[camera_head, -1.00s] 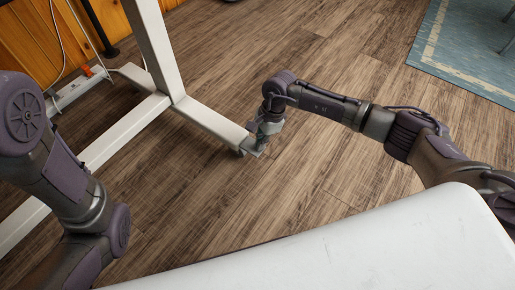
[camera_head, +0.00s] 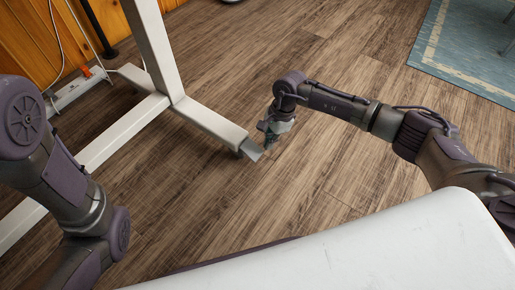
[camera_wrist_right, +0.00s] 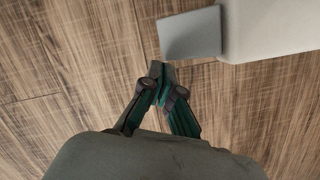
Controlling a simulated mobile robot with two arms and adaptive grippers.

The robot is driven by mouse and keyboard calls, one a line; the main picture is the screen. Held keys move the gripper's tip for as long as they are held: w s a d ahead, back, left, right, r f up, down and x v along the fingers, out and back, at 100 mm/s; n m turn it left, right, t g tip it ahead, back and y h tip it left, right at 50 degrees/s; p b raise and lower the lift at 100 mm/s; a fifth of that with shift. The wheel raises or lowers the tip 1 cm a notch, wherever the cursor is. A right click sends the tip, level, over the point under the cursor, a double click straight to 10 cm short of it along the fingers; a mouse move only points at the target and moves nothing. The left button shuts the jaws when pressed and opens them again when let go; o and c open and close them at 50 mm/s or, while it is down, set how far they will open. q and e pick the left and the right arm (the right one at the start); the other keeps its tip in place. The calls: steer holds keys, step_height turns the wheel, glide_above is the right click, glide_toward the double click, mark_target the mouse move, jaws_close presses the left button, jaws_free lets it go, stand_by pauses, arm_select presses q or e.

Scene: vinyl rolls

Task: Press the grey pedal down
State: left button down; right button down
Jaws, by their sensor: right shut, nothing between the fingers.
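The grey pedal (camera_head: 252,150) is a small flat plate at the near end of a white table foot (camera_head: 212,122), close to the floor. It also shows in the right wrist view (camera_wrist_right: 190,34), beside the white foot (camera_wrist_right: 270,28). I cannot tell how far it is pressed. My right gripper (camera_head: 268,146) is just right of the pedal in the head view, pointing down. In the right wrist view its green fingers (camera_wrist_right: 162,72) are closed together and empty, just below the pedal's edge in the picture, with no clear contact. My left arm shows, but its gripper does not.
A white upright leg (camera_head: 152,45) rises from the foot at the left. A power strip with cables (camera_head: 76,90) lies by the wooden wall. A blue rug (camera_head: 465,50) lies at upper right. Wood floor (camera_head: 330,180) around the right gripper is clear.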

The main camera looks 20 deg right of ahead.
steer(key=v, duration=1.2)
